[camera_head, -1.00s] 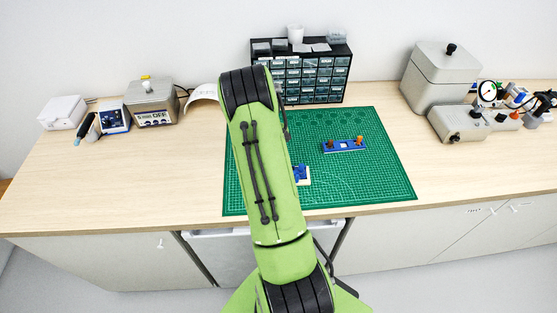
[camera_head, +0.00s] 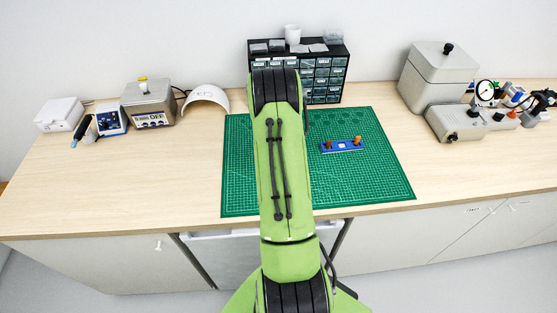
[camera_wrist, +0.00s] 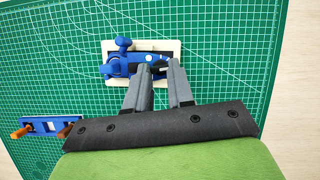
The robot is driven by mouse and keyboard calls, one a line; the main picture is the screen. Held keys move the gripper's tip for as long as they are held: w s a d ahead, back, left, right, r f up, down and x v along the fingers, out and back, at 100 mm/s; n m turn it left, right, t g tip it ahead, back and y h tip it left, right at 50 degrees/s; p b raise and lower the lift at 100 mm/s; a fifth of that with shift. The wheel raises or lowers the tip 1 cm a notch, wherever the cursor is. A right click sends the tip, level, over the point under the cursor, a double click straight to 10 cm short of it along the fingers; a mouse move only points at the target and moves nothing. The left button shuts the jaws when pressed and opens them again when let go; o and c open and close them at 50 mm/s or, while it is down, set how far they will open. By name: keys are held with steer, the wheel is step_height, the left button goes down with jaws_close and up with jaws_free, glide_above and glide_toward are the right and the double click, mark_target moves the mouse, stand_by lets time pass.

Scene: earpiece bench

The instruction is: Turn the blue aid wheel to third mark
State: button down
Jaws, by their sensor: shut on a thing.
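The blue aid (camera_wrist: 116,66) lies on a white base plate (camera_wrist: 175,48) on the green cutting mat, at the top middle of the wrist view. A blue knob (camera_wrist: 122,43) stands at its upper left. My gripper (camera_wrist: 160,69) is at the right end of the aid, its two grey fingers close together and shut on a small part there. A dark bit shows between the fingertips. The wheel and its marks are too small or hidden to make out. In the head view my green arm hides the aid and my gripper.
A blue bar with orange pegs (camera_head: 341,145) lies on the mat (camera_head: 385,185), also in the wrist view (camera_wrist: 50,124). A drawer cabinet (camera_head: 325,78) stands behind. Boxes and a dial gauge (camera_head: 485,91) stand at the right, a heater unit (camera_head: 150,104) at the left.

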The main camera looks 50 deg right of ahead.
steer(key=c, duration=1)
jaws_free()
steer(key=shift+o, duration=0.2)
steer(key=p+v, duration=0.3)
steer(key=v, duration=1.2)
steer(key=shift+d+r, duration=0.2)
steer(key=shift+r, duration=0.15)
steer(key=shift+w, duration=0.1)
